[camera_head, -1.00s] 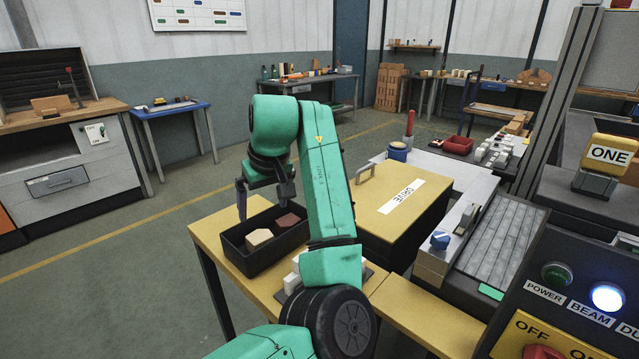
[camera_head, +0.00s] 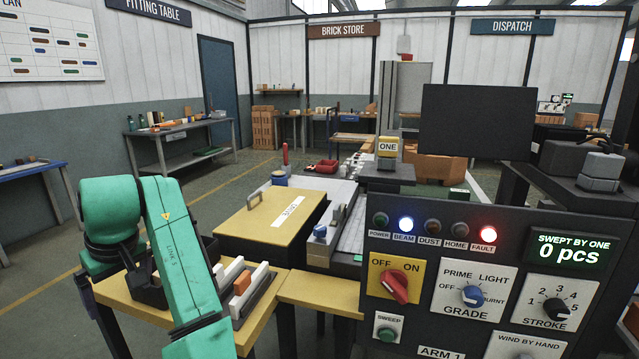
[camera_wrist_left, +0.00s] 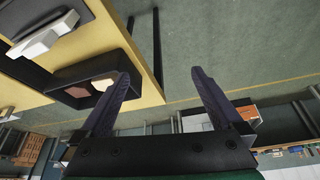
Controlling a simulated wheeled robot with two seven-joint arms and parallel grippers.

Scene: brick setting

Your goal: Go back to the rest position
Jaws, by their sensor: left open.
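My left gripper (camera_head: 100,278) is at the left in the head view, dark and partly hidden by my green arm. In the left wrist view my left gripper (camera_wrist_left: 165,88) has its two dark fingers spread wide, with nothing between them but floor behind. A black bin (camera_head: 152,292) sits on the yellow table close by, mostly hidden behind my arm. In the left wrist view the bin (camera_wrist_left: 122,62) lies just left of the fingers and holds a brown piece (camera_wrist_left: 78,91) and a cream piece (camera_wrist_left: 103,84). My right gripper is not in view.
A rack with white and orange bricks (camera_head: 243,283) stands right of my arm. Behind it is a yellow box with a handle (camera_head: 262,222). A control panel (camera_head: 450,250) fills the right front; its BEAM and FAULT lamps glow. Open floor (camera_head: 40,310) lies left.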

